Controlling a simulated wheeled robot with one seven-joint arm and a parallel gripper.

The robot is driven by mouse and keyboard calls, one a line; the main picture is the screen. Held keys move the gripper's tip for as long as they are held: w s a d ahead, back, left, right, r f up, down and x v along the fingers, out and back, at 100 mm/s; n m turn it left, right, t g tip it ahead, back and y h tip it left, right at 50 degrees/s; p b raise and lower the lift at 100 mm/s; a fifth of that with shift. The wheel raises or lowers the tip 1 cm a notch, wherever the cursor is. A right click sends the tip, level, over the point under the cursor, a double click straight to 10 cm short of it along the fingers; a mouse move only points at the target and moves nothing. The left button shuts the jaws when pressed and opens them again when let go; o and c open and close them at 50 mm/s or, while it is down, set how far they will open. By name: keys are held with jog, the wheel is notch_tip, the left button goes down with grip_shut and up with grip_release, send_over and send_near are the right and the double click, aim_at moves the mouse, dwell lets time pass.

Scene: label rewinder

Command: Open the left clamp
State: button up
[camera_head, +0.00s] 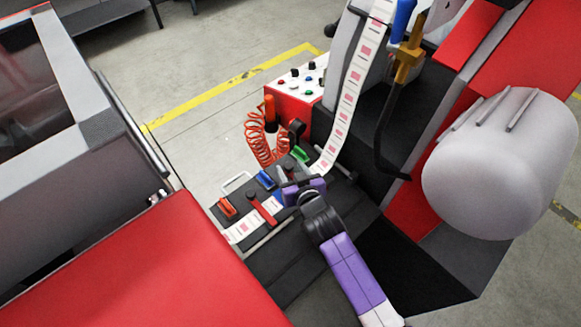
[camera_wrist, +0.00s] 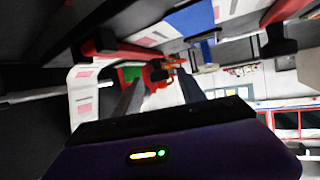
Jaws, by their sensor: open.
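The left clamp (camera_head: 262,209) is a red lever with a dark knob, lying across the label strip (camera_head: 243,228) on the dark work plate (camera_head: 286,248). My gripper (camera_head: 299,186) is to its right, over the plate, apart from it. It partly hides the area around a second dark knob. In the wrist view the gripper's two grey fingers (camera_wrist: 160,92) are spread with no object held between them. A red lever (camera_wrist: 115,48) shows beyond them at upper left; I cannot tell which clamp it is.
Orange (camera_head: 227,207), blue (camera_head: 265,180) and green (camera_head: 300,154) handles line the plate's far edge. A coiled orange hose (camera_head: 258,143) and a button box (camera_head: 296,88) stand behind. A large white roll (camera_head: 499,163) is at right. A red panel (camera_head: 160,265) fills the lower left.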

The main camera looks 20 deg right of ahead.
jog(key=shift+w+f, duration=0.15)
jog(key=shift+w, duration=0.25)
jog(key=shift+c, duration=0.5)
grip_shut()
dwell(0.7)
